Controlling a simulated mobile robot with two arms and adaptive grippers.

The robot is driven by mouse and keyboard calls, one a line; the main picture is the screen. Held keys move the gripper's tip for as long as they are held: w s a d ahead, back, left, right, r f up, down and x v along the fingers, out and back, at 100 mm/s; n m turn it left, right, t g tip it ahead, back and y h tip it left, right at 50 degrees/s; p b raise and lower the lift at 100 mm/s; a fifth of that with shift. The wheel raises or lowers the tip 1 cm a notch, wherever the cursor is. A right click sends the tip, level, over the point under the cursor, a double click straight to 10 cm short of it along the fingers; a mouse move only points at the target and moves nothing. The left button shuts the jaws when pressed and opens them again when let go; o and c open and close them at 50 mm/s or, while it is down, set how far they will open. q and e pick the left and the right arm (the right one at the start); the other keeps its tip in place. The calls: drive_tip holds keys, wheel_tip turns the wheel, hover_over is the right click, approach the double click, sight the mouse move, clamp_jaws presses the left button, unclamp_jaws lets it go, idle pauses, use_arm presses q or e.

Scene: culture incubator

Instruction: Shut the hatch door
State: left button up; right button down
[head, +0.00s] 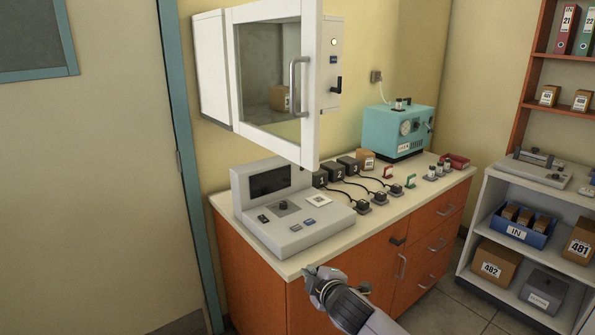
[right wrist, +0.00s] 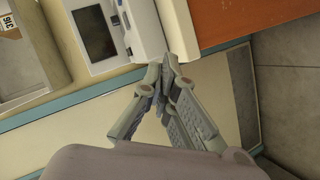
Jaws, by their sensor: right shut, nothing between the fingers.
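The hatch door (head: 310,90) is a white-framed glass door on the wall cabinet above the counter. It stands ajar, its handle side swung out from the cabinet front, with an upright grey bar handle (head: 294,87) on its right side. A carton (head: 279,98) shows through the glass. The cabinet's right front panel (head: 333,50) carries a lamp and a dark lever. My right gripper (head: 318,272) is below the door, by the counter's front edge, away from the handle. In the right wrist view the fingers (right wrist: 167,72) are together and empty. My left gripper is not in view.
The grey console (head: 297,222) sits on the counter below the door. Numbered black blocks with cables, a teal machine (head: 402,132) and small items stand farther right. A shelf unit (head: 480,200) is at the right. The space in front of the hatch looks clear.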

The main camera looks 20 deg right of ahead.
drive_tip(key=s+a+r+n+t+y, duration=0.1)
drive_tip(key=s+a+r+n+t, duration=0.15)
drive_tip(key=r, duration=0.65)
drive_tip(key=s+a+r+n+t, duration=0.1)
drive_tip(key=s+r+n, duration=0.15)
drive_tip(key=r, duration=0.65)
drive_tip(key=s+a+r+n+t+y, duration=0.15)
drive_tip(key=s+r, duration=0.25)
drive_tip(key=r, duration=0.5)
drive_tip(key=w+d+p, duration=0.2)
drive_tip(key=w+p, duration=0.2)
drive_tip(key=w, duration=0.7)
drive_tip(key=shift+w+h, duration=0.3)
drive_tip(key=shift+h, duration=0.05)
drive_tip(key=shift+f+m, duration=0.1)
drive_tip(key=shift+m, duration=0.15)
